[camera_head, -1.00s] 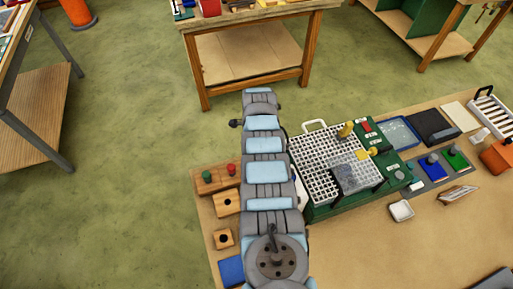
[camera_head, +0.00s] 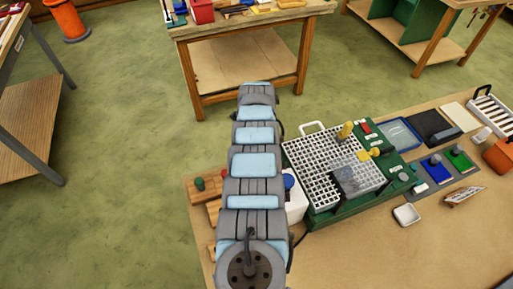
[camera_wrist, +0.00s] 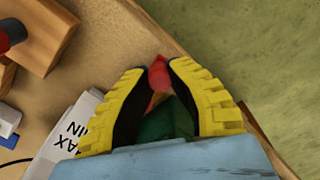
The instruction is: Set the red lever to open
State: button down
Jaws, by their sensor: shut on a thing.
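The red lever (camera_wrist: 158,75) shows in the wrist view as a red tip between the two yellow fingers of my gripper (camera_wrist: 157,85). A dark green part (camera_wrist: 168,120) lies below it between the fingers, partly hidden by the gripper body. My gripper is shut on the red lever. In the head view, my arm hides the lever and the gripper. I cannot read any open or closed marking beside the lever.
A white box marked MAX and MIN (camera_wrist: 70,130) is just left of the gripper in the wrist view. A wooden block (camera_wrist: 45,30) is at upper left. In the head view, a green-framed white grid (camera_head: 325,150) stands right of my arm. The table edge is close.

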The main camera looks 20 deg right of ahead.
jog(key=shift+f, duration=0.1)
jog(key=c, duration=0.9)
grip_release()
jog(key=shift+r, duration=0.2)
notch_tip(320, 180, up, 12)
jog(key=shift+f, duration=0.15)
jog(key=shift+w, duration=0.1)
